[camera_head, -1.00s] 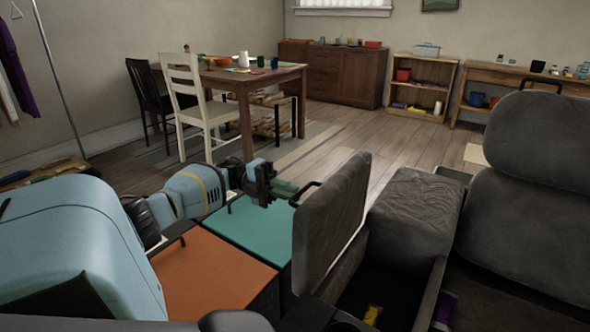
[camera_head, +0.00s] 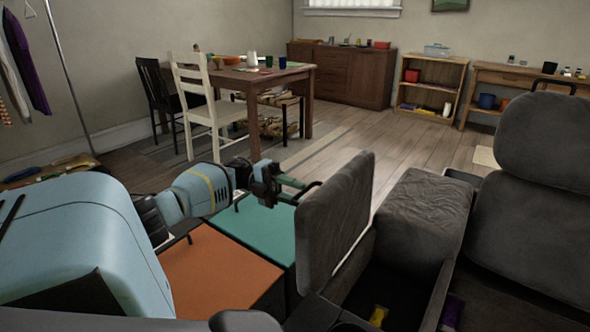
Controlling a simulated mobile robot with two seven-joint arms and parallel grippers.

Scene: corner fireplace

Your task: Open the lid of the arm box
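The arm box is the grey padded armrest of the sofa. Its lid (camera_head: 335,222) stands almost upright at the left side of the opening. The dark inside of the box (camera_head: 362,290) shows, with a small yellow thing (camera_head: 378,315) in it. A black handle (camera_head: 308,188) sticks out from the lid's left face. My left gripper (camera_head: 284,190) is at this handle, on the lid's left side. Its fingertips are small and partly hidden, so I cannot tell whether they are closed on the handle. My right gripper is not in view.
An orange-topped block (camera_head: 215,265) and a teal-topped block (camera_head: 260,228) stand beneath my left arm. A grey cushion block (camera_head: 425,215) lies behind the box, and the sofa seat (camera_head: 515,240) is at right. A dining table (camera_head: 240,75) and chairs stand farther back; open floor lies between.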

